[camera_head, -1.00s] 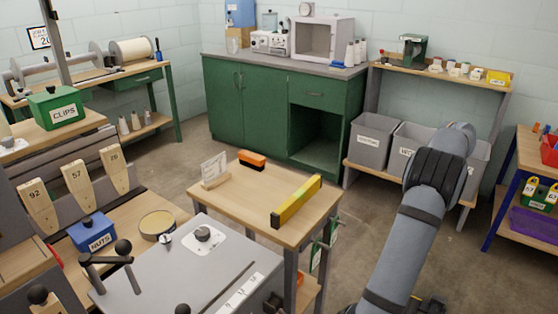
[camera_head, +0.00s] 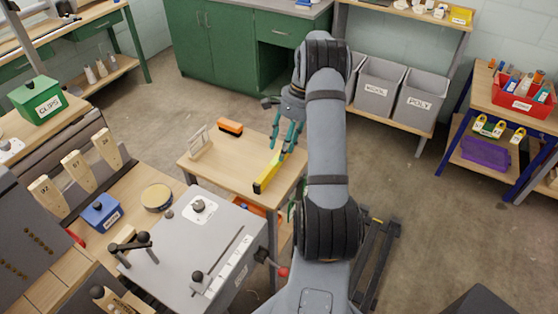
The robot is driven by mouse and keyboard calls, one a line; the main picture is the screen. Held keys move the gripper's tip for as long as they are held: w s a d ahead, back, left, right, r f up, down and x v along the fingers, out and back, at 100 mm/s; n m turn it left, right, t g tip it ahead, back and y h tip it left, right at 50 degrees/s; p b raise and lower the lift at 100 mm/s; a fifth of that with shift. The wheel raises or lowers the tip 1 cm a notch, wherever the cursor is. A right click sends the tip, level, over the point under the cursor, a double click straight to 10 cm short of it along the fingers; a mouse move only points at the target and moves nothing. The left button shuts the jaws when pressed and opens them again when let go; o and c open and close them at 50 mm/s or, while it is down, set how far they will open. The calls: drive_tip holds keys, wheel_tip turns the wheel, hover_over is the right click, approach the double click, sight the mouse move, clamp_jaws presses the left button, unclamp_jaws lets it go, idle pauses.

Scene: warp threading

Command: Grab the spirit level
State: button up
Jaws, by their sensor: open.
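The yellow spirit level (camera_head: 267,179) lies on the small wooden table (camera_head: 225,170), near its right side. Its far end is partly hidden behind my gripper. My gripper (camera_head: 281,143) is open, with its teal fingers pointing down over the far part of the level. I cannot tell whether the fingers touch the level or are still above it. My arm comes in from the bottom right of the picture.
An orange-and-black brush-like block (camera_head: 230,127) and a small upright card stand (camera_head: 200,143) sit at the back left of the table. A grey machine top (camera_head: 190,255) with knobs adjoins in front. Grey bins (camera_head: 378,83) stand behind my arm.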

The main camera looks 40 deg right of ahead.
sight(277, 162)
drive_tip(key=x, duration=0.2)
drive_tip(key=p+x, duration=0.1)
drive_tip(key=x, duration=0.4)
drive_tip(key=shift+w+d+f, duration=0.2)
drive_tip(key=shift+w+f, duration=0.05)
drive_tip(key=shift+w, duration=0.05)
drive_tip(key=shift+c, duration=0.3)
clamp_jaws()
